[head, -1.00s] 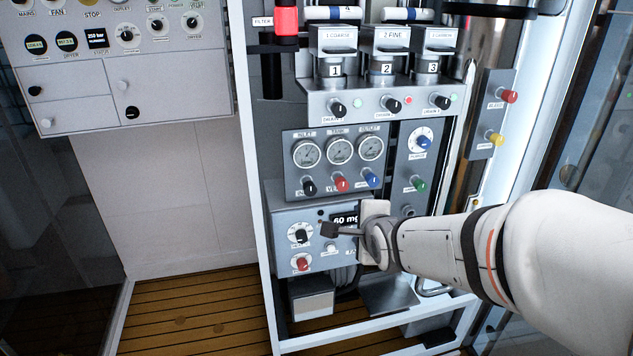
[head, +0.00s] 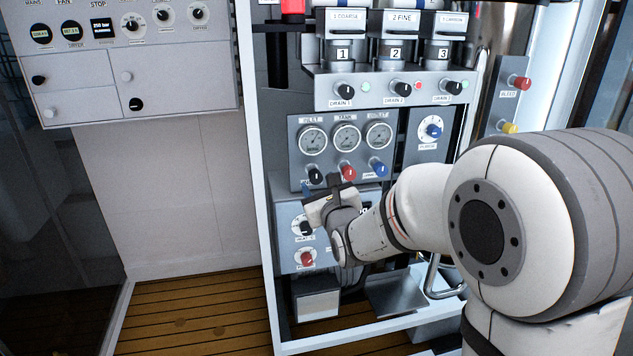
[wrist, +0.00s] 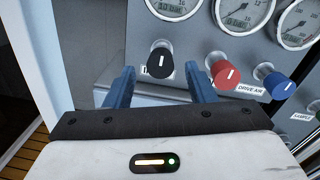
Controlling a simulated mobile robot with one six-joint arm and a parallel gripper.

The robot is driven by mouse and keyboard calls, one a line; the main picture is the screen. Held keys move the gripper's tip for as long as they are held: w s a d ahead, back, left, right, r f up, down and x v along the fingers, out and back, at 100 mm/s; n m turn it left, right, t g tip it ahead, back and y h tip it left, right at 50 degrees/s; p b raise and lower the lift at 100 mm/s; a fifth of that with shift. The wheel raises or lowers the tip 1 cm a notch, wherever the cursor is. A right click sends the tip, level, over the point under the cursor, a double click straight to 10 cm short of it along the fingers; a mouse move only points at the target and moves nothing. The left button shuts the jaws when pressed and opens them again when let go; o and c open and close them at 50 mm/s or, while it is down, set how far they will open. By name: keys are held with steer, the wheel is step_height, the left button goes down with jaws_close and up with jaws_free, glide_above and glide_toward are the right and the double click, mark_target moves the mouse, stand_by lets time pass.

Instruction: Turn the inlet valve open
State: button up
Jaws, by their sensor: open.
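The inlet valve is a black knob (head: 315,175) with a white line, under the leftmost gauge (head: 312,141) on the grey gauge panel. In the wrist view the black knob (wrist: 160,62) is just beyond the fingertips, between them as seen from the wrist, with its white line near upright. Its label is mostly hidden. My gripper (head: 322,185) is at the lower edge of the gauge panel, just below the knob. In the wrist view my gripper (wrist: 160,84) has its two blue fingers apart and empty. I see no contact with the knob.
A red knob (head: 348,172) labelled drive air in the wrist view is close on the right, beside the right finger. A blue knob (head: 379,169) is further right. A white frame post (head: 257,180) stands left. Below is a box with a dial (head: 306,227) and red knob (head: 307,259).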

mark_target(315, 177)
steer(key=shift+x, duration=1.3)
steer(key=shift+c, duration=0.5)
steer(key=c, duration=0.9)
